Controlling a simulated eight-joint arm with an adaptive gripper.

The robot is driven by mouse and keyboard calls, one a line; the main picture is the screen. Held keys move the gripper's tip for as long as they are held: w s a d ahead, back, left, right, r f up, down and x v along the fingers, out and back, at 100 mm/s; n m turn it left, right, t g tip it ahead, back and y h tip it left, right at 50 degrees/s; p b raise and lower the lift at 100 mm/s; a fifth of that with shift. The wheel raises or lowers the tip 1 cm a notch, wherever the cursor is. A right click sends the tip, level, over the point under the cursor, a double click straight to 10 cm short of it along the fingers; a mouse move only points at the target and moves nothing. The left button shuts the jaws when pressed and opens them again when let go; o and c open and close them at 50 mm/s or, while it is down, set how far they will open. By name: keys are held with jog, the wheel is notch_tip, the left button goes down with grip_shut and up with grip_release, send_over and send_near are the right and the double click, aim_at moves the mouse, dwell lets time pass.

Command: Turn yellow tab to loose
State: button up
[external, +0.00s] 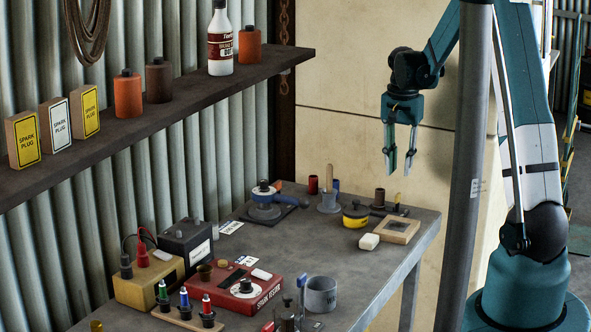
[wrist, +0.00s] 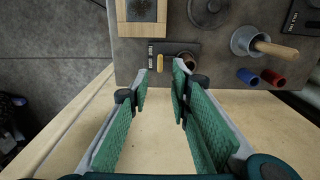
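The yellow tab (external: 397,198) stands up from a small dark plate (external: 404,211) near the table's far right corner in the external view. In the wrist view the yellow tab (wrist: 160,63) shows on the dark plate between a pale marked strip (wrist: 150,58) and a dark round post, partly behind a finger. The tab's setting is too small to read. My gripper (external: 399,167) is open and empty, pointing down, well above the table on the tab's side. In the wrist view my gripper's fingertips (wrist: 160,75) frame the tab from above, without touching it.
A brown cylinder (external: 379,197) stands left of the tab. A mortar with a wooden handle (wrist: 246,42) and red (wrist: 273,77) and blue (wrist: 247,75) cylinders stand to one side.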

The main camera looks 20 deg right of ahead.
aim_at(398, 194)
jog(key=shift+w+f, duration=0.1)
jog(key=shift+f, duration=0.15)
dwell(0.3)
jog(key=shift+f, duration=3.8)
grip_shut()
